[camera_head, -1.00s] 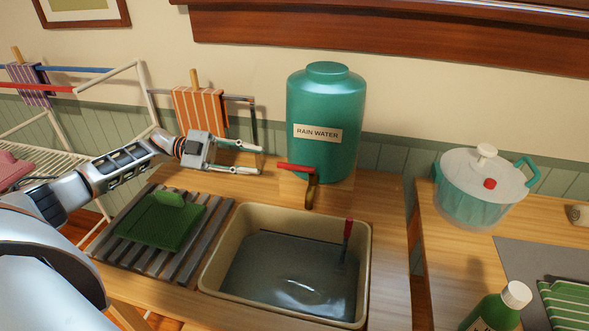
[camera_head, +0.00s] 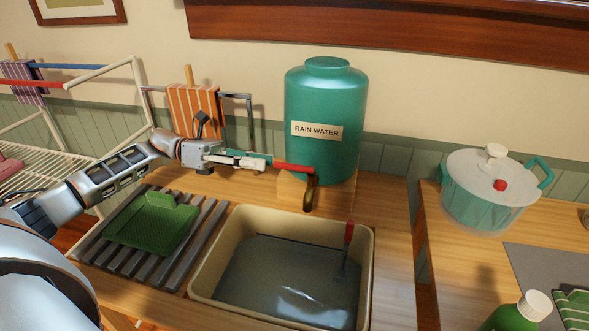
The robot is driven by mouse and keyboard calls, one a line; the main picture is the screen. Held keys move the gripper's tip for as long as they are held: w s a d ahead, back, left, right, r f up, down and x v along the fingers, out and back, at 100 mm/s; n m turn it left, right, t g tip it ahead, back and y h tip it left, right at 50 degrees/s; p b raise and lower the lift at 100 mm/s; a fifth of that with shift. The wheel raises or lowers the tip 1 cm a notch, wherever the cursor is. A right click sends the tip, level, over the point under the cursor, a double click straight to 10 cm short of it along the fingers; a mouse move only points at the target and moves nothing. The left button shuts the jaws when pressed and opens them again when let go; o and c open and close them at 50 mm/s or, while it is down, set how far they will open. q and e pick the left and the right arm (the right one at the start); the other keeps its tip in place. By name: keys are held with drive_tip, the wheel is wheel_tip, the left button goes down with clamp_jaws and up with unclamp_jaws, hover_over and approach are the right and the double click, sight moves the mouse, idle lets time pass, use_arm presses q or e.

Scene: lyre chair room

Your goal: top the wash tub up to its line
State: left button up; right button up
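The tan wash tub (camera_head: 203,265) stands on the wooden counter, holding grey water well below its rim. A thin dark line runs along its inner back wall near the water; I cannot tell whether it is the fill line. Behind it stands the green tank labelled RAIN WATER (camera_head: 326,92), with a brass spout (camera_head: 309,196) over the tub's back edge and a red tap lever (camera_head: 295,167) pointing left. No stream shows from the spout. My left gripper (camera_head: 269,163) is at the lever's left end, fingers nearly overlapping in view; their grip is unclear. My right gripper is out of view.
A red-handled tool (camera_head: 348,234) stands in the tub's right side. A lidded pot (camera_head: 485,205) and green bottle (camera_head: 505,319) stand on the right counter, across a gap.

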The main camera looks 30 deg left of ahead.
sight(294, 168)
use_arm(q)
drive_tip(key=d+m, duration=0.2)
drive_tip(key=w+d+m, duration=0.1)
drive_tip(key=d+m, duration=0.1)
drive_tip(key=d, duration=0.1)
drive_tip(key=d+m, duration=0.2)
drive_tip(key=shift+w+d+m+p, duration=0.15)
drive_tip(key=shift+w+m+p, duration=0.25)
drive_tip(key=shift+w+d+f, duration=0.1)
drive_tip(key=shift+w+d, duration=0.05)
drive_tip(key=shift+d, duration=0.35)
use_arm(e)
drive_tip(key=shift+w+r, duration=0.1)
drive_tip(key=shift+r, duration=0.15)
use_arm(q)
clamp_jaws()
